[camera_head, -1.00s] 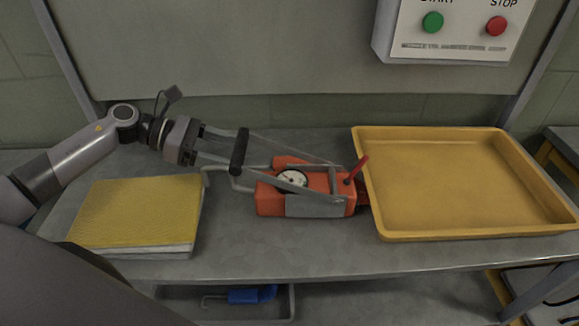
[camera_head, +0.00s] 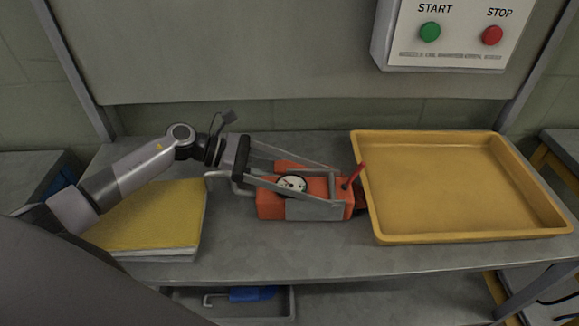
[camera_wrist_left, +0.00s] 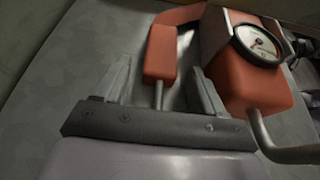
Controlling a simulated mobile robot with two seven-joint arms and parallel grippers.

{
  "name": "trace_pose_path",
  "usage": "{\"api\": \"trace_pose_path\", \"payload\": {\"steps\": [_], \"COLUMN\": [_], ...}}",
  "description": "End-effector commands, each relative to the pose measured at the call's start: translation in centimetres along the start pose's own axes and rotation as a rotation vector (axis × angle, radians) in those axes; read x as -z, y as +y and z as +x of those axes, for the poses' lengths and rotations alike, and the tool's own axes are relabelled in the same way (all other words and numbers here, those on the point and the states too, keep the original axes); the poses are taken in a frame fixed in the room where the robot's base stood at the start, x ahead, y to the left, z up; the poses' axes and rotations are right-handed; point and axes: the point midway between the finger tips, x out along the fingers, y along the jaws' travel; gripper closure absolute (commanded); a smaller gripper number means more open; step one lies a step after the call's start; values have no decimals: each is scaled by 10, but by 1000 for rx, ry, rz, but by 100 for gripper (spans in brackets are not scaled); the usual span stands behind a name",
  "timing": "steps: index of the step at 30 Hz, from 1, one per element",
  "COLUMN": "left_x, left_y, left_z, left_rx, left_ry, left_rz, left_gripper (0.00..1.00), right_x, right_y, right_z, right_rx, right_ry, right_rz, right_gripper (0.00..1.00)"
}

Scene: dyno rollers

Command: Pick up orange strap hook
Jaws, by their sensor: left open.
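An orange block with a thin metal rod, which looks like the orange strap hook (camera_wrist_left: 160,55), lies in the middle of the left wrist view. In the head view, its orange part (camera_head: 292,166) shows at the back of a larger orange device. My left gripper (camera_wrist_left: 160,76) is open, with one finger on each side of the block's near end; I cannot tell if they touch it. My right gripper is not in view.
The orange device (camera_head: 270,207) with a round gauge (camera_head: 291,185) and red lever (camera_head: 355,176) stands beside the block. A yellow tray (camera_head: 470,238) is at right, and a yellow book (camera_head: 160,220) at left. The front of the grey table (camera_head: 290,250) is clear.

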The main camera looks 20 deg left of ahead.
Motion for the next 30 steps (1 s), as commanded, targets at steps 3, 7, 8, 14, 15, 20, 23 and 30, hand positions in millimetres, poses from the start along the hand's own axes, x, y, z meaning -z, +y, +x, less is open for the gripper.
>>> {"api": "trace_pose_path", "payload": {"steps": [3,7,8,14,15,20,23,30], "left_x": [0,0,0,-1,-1,-7,-16,-20], "left_y": [0,0,0,0,0,0,0,1], "left_z": [0,0,0,-1,-1,-3,-7,-30], "left_rx": [0,0,0,0,0,0,-1,-4], "left_ry": [0,0,0,-2,-2,-2,-3,3], "left_rz": [0,0,0,1,1,2,3,-1], "left_gripper": [43,85,95,96,96,96,96,96], "right_x": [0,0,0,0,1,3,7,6], "right_y": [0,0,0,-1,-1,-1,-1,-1], "right_z": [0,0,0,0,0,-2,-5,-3], "right_rx": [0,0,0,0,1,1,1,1], "right_ry": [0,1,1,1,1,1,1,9], "right_rz": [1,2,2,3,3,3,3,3], "right_gripper": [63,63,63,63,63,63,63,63]}}
